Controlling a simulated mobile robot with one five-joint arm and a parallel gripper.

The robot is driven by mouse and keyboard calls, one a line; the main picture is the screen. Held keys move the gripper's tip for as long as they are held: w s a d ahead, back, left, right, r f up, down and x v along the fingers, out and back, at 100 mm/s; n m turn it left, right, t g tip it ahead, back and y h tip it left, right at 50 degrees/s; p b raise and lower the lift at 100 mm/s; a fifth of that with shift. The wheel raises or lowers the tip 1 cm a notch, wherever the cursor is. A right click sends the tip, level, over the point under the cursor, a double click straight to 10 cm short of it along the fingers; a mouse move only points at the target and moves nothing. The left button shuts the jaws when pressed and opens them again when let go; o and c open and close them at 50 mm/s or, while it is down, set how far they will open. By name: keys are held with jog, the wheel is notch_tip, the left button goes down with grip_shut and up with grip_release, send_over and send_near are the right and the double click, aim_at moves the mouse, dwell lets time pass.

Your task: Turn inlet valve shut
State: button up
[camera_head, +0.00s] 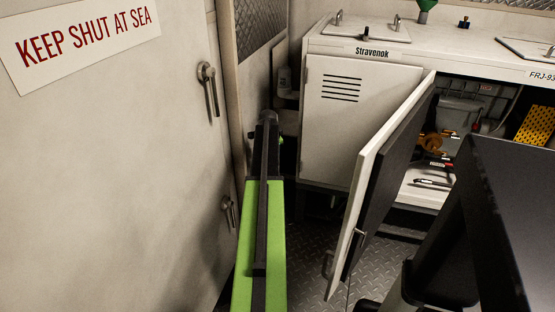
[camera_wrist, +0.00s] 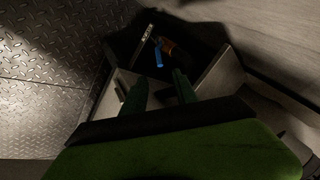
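I cannot make out the inlet valve for sure in either view. In the head view, an orange-yellow part (camera_head: 432,143) shows inside the open cabinet, partly hidden by its door; I cannot tell what it is. My gripper (camera_wrist: 160,77) shows in the wrist view as two green fingers standing apart with nothing seen between them. Beyond the fingertips, a small blue piece (camera_wrist: 158,56) and an orange piece (camera_wrist: 168,46) lie in a dark, open-topped box-like space. In the head view my arm reaches forward left of the cabinet, and its fingers are mostly hidden.
The open cabinet door (camera_head: 375,180) swings out between my arm and the cabinet interior. A closed panel marked Stravenok (camera_head: 345,120) stands ahead. Diamond-plate floor (camera_head: 305,245) is clear in the middle. Tools lie inside the cabinet.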

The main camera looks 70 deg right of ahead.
jog(key=b+x, duration=1.1)
jog(key=x, duration=0.3)
jog(key=shift+d+f, duration=0.25)
jog(key=shift+f, duration=0.1)
jog(key=shift+r, duration=0.1)
grip_shut()
jog(key=shift+s, duration=0.1)
